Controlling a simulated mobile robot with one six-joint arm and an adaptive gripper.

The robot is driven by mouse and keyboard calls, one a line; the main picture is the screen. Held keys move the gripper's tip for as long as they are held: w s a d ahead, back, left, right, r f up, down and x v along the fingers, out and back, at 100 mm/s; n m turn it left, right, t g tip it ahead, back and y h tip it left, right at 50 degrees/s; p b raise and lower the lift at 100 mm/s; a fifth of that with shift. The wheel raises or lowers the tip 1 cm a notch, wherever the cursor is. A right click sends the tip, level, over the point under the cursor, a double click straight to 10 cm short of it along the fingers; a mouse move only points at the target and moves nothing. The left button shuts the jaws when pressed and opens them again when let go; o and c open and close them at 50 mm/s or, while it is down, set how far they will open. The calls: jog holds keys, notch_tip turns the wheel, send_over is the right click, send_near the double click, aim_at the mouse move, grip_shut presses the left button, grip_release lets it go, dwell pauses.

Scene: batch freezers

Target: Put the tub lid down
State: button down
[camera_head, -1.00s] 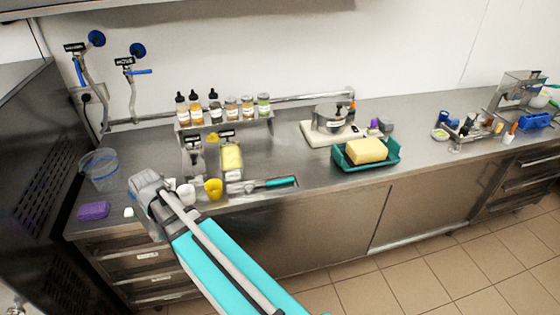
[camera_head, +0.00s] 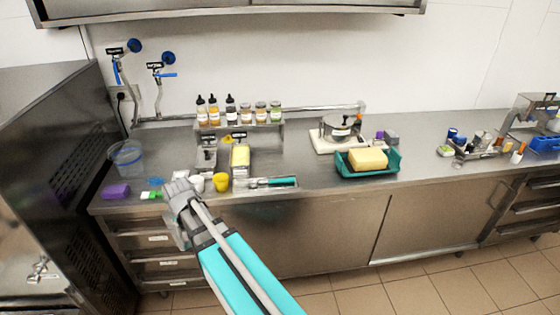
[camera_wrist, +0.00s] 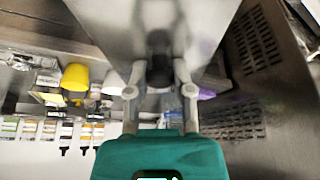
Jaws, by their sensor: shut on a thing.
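My gripper (camera_head: 182,192) is at the counter's front edge on the left, above the drawers. In the wrist view my gripper (camera_wrist: 160,72) is shut on a flat grey panel (camera_wrist: 110,22), which looks like the tub lid and fills the upper middle. A grey piece beside my gripper in the head view (camera_head: 171,232) seems to be the same lid, hanging in front of the drawers; my wrist hides much of it. A clear round tub (camera_head: 127,157) stands at the counter's left end. I cannot tell if it belongs to the lid.
A purple sponge (camera_head: 116,191) and small blue and green items lie left of my gripper. White cups and a yellow cup (camera_head: 221,182) stand close on its right. The counter (camera_head: 310,177) is clear before the teal tray (camera_head: 395,163).

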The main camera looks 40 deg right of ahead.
jog(key=shift+s+d, duration=0.1)
jog(key=shift+s, duration=0.05)
jog(key=shift+d, duration=0.3)
dwell(0.3)
